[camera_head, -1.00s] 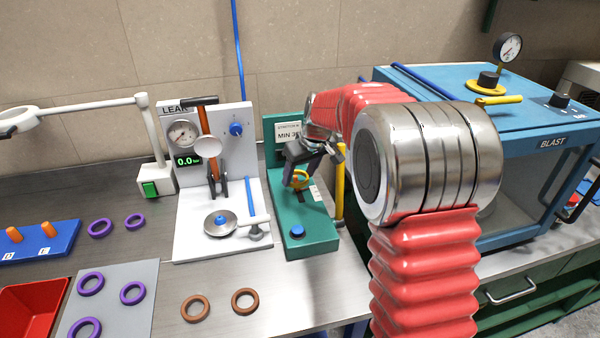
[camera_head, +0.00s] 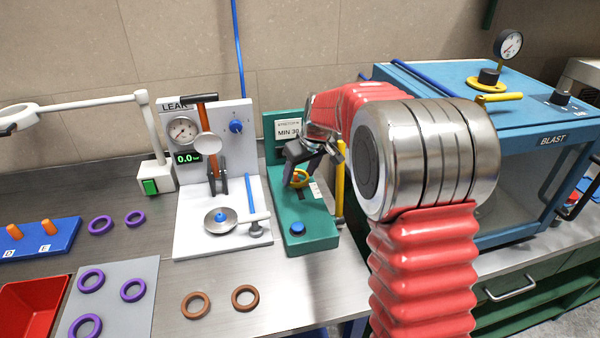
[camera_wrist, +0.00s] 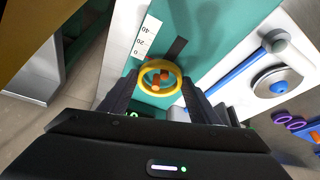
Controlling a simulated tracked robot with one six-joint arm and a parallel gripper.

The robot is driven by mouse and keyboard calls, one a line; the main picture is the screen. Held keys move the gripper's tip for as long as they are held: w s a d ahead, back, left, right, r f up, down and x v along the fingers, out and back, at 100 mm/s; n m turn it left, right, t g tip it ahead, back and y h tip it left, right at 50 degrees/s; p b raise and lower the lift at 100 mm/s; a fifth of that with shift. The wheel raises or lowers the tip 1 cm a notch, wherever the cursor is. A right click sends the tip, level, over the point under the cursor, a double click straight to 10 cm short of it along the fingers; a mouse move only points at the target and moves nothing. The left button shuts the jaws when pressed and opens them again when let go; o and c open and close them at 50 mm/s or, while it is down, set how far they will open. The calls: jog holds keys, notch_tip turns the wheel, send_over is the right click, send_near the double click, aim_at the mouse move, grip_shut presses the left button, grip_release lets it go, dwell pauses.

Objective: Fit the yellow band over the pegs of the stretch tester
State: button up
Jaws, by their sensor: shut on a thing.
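The stretch tester (camera_head: 318,228) is a green stand with a MIN 30 label, a blue button and a scale, right of the leak tester. My gripper (camera_head: 301,172) is over its base, pointing down, shut on the yellow band (camera_head: 300,180). In the wrist view the yellow band (camera_wrist: 144,92) lies between the two fingertips. Two orange pegs (camera_wrist: 162,76) show close together inside the ring's opening. I cannot tell whether the band is around the pegs or still above them.
The leak tester (camera_head: 184,240) stands close on the left. A yellow post (camera_head: 340,182) rises at the tester's right side, near the blue blast cabinet (camera_head: 500,178). Two brown rings (camera_head: 195,305) lie in front, and purple rings (camera_head: 133,290) lie further left.

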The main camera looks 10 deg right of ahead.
jog(key=o, duration=1.2)
jog(key=shift+o, duration=0.2)
jog(key=o, duration=0.4)
jog(key=shift+o, duration=0.2)
jog(key=shift+r, duration=3.3)
